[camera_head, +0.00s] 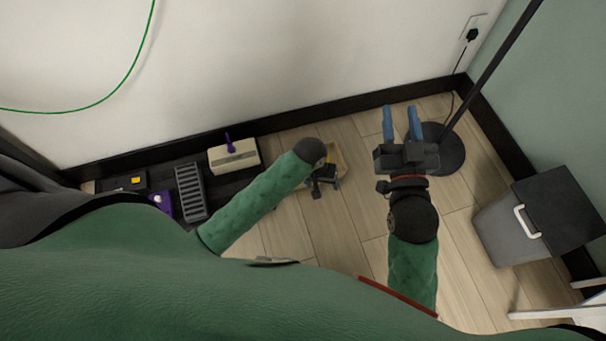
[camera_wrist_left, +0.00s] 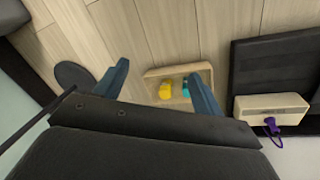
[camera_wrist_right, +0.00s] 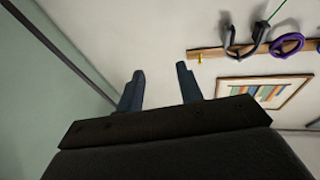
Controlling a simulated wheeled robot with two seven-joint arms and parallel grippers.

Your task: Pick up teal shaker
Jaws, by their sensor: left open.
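The teal shaker (camera_wrist_left: 186,88) lies in a light wooden tray (camera_wrist_left: 152,74) on the floor, beside a yellow item (camera_wrist_left: 166,90). My left gripper (camera_wrist_left: 162,84) is open and empty, with the tray between and beyond its fingers in the left wrist view; the right-hand finger partly covers the tray near the teal shaker. In the head view my left gripper (camera_head: 324,188) is over the tray (camera_head: 340,158), and its arm hides the teal shaker. My right gripper (camera_head: 401,115) is open and empty, its blue fingers apart; it also shows in the right wrist view (camera_wrist_right: 162,82).
A black low shelf (camera_head: 130,180) along the wall holds a beige box (camera_head: 234,156) with a purple item and a grey slotted rack (camera_head: 190,190). A black round lamp base (camera_head: 446,158) stands right of the tray. A grey bin (camera_head: 510,232) stands farther right.

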